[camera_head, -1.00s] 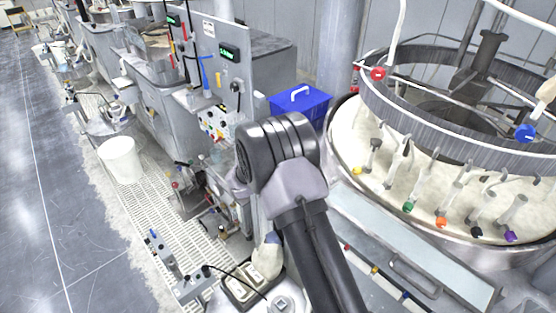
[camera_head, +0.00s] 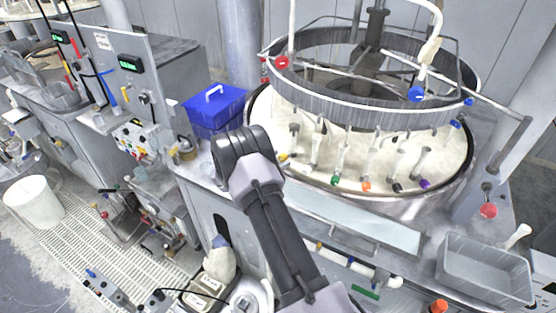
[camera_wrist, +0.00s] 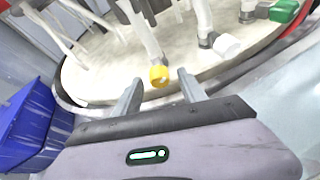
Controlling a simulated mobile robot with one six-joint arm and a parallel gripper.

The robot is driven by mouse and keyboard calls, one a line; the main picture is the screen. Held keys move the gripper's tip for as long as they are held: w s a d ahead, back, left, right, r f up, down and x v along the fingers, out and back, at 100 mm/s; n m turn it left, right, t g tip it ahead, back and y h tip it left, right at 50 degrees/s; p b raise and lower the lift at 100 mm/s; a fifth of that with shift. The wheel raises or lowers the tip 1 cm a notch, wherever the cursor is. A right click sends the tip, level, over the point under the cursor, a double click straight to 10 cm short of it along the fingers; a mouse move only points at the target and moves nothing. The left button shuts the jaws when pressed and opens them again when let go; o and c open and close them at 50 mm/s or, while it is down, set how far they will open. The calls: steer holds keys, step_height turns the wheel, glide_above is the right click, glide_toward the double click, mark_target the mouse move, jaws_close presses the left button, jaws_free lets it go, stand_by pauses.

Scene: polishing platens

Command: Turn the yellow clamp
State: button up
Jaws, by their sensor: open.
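The yellow clamp (camera_wrist: 159,76) is a small yellow knob at the lower end of a pale rod on the round polishing platen (camera_wrist: 100,82). In the wrist view it shows between the tips of my gripper (camera_wrist: 157,88), a little beyond them. The jaws stand apart on either side of it, with nothing held. In the head view the yellow clamp (camera_head: 283,156) is at the left front edge of the platen, just beyond my wrist. My gripper's fingers are hidden behind my arm there.
A blue lidded box (camera_head: 214,106) stands left of the platen, close to my wrist. Green (camera_head: 335,181), orange (camera_head: 366,186), black and purple clamps line the platen's front edge. A ring (camera_head: 350,108) hangs above. A grey tub (camera_head: 487,268) stands at the right.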

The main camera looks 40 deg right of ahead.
jaws_close()
stand_by(0.4)
steer(key=n+g+b, duration=0.2)
steer(key=n, duration=0.1)
steer(key=shift+w+f+b, duration=0.15)
steer(key=shift+w+b, duration=0.05)
steer(key=shift+b, duration=0.15)
steer(key=shift+w+n+g+h+b, duration=0.1)
steer(key=shift+n+g+h+b, duration=0.3)
steer(key=shift+n+g+b, duration=1)
steer(key=shift+n, duration=0.4)
